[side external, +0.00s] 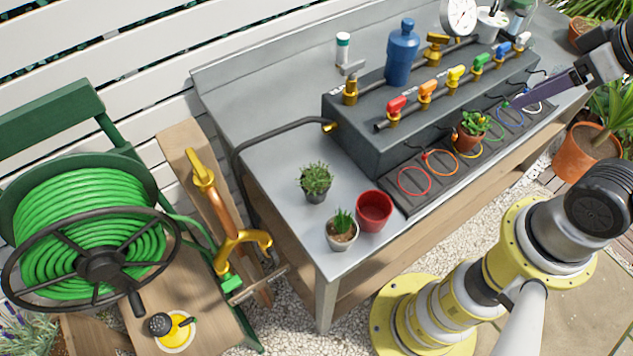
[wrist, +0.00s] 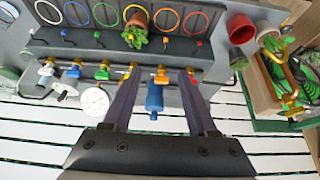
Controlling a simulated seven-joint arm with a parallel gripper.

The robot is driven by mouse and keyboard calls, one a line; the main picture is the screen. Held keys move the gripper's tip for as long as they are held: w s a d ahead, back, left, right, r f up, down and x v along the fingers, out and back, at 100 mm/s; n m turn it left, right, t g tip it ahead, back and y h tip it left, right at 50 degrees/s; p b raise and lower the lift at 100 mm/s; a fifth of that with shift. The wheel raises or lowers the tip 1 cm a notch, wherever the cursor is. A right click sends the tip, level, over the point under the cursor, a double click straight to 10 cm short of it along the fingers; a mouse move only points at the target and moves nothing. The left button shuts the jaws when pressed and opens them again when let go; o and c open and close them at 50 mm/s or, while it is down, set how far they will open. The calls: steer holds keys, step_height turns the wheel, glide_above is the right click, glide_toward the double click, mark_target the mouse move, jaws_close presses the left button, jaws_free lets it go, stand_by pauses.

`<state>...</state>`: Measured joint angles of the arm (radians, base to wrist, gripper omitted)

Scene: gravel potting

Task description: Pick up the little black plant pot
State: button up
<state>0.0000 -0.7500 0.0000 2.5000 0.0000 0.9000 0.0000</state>
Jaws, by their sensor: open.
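The little black plant pot (side external: 316,195) stands upright at the left end of the grey bench, with a bushy green plant in it. In the wrist view it seems to be the small dark pot with green (wrist: 238,60) at the right, below the red pot. My gripper (side external: 510,104) is over the right part of the bench in the side view, far from the black pot. In the wrist view my gripper (wrist: 158,75) has its two long fingers wide apart with nothing held between them.
A red pot (side external: 374,210) and a pale succulent pot (side external: 341,238) stand close to the black pot. A terracotta pot (side external: 470,140) sits among coloured rings. A dark manifold (side external: 385,130) with coloured valves and a blue bottle (side external: 402,55) stands behind. Bench left of the black pot is clear.

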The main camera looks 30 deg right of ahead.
steer(key=o, duration=0.6)
